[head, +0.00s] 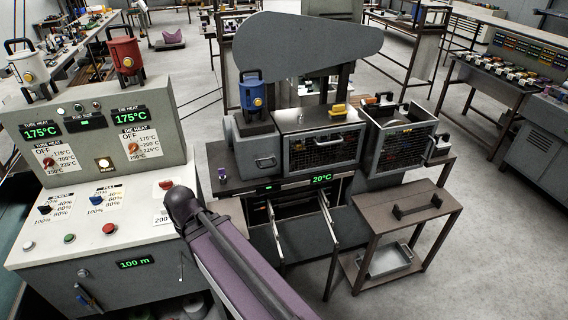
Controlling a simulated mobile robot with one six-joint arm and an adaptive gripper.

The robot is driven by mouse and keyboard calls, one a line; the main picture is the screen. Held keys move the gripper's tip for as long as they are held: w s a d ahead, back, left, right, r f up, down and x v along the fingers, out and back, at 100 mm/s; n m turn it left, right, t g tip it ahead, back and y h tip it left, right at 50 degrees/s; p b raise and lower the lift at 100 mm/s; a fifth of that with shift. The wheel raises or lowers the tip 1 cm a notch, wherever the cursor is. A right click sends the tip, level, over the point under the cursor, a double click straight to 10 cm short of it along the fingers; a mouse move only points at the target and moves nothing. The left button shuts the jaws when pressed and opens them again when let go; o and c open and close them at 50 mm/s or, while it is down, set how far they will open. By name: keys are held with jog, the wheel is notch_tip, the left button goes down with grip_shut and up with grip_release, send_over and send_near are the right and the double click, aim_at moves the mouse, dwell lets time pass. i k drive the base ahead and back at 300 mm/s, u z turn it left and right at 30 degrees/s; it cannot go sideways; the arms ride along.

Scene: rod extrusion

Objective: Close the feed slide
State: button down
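No part is clearly marked as the feed slide, and I cannot tell which part it is. The grey machine (250,143) in the middle carries a blue canister (252,93) with a yellow badge. A small handle (265,162) is on its front. Below the 20°C display (321,178), two pale rail-like parts (331,218) stick out of a dark opening. My purple arm link rises from the bottom edge to a dark joint in front of the control console. My gripper is not visible.
The control console (90,262) at left has 175°C displays, knobs and buttons; red (124,52) and white (30,70) canisters stand on top.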

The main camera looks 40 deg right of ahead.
aim_at(258, 157)
jog(key=z, duration=0.95)
jog(key=k, duration=0.95)
jog(key=u, duration=0.05)
jog(key=i, duration=0.65)
